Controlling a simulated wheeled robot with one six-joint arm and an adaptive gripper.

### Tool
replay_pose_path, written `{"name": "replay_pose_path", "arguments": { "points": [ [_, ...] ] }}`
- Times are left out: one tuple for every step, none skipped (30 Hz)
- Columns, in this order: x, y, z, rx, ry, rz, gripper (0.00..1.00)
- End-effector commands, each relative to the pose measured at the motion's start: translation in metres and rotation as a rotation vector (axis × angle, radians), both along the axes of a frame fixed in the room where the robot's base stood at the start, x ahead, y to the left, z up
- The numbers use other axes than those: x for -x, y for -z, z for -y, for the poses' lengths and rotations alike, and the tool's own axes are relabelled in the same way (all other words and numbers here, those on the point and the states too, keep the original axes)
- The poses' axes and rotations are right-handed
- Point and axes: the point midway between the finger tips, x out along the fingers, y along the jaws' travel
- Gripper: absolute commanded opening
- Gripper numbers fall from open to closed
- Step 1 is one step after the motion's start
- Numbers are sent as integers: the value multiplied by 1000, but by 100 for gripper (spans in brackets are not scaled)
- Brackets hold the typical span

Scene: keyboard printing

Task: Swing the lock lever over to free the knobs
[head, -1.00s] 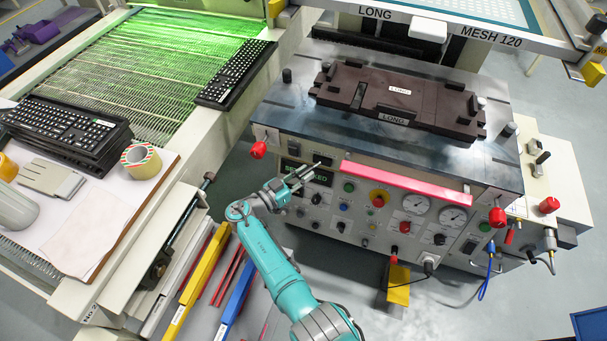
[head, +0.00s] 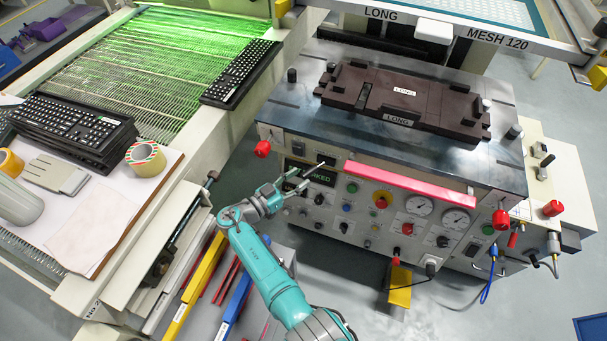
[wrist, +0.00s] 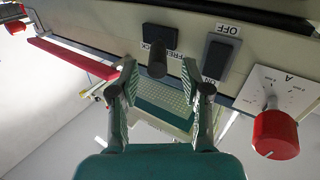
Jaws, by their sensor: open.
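The lock lever is a short dark round stub on a black plate (wrist: 160,38), with FREE lettering beside it in the wrist view. In the head view the lever (head: 326,159) sits high on the left of the machine's front panel. The display (head: 320,177) below it is partly covered by my gripper; the letters KED show. My gripper (head: 301,180) is open and empty in front of the panel. In the wrist view its two fingers (wrist: 158,78) stand on either side of the lever's line, short of the plate; whether they touch the lever I cannot tell.
A black OFF/ON rocker switch (wrist: 219,56) is close beside the lever. A red knob (wrist: 275,134) with a scale plate sticks out beyond it. A pink bar (head: 408,183) juts from the panel to the right. Gauges and small knobs lie below it.

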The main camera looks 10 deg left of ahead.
Motion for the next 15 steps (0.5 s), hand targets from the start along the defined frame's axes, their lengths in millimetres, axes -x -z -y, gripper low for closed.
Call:
{"name": "replay_pose_path", "arguments": {
  "points": [
    [8, 0, -9, 1, -3, 1, 48],
    [12, 0, -14, 0, -4, 1, 48],
    [18, -1, -20, 0, -5, 1, 48],
    [22, -1, -24, 0, -3, 1, 48],
    [26, -1, -29, 0, -4, 1, 48],
    [31, -1, -34, 0, -5, 1, 48],
    [35, -1, -38, -1, -3, 2, 48],
    [38, -1, -42, -1, -4, 2, 48],
    [43, -1, -46, -1, -4, 2, 48],
    [45, -1, -49, -1, -3, 2, 48],
    [48, -2, -52, -1, -3, 2, 48],
    [51, -2, -55, -2, -3, 3, 48],
    [53, -2, -58, -2, -4, 3, 48],
    [55, -2, -59, -2, -3, 3, 48],
    [56, -2, -61, -2, -3, 3, 48]
  ]
}}
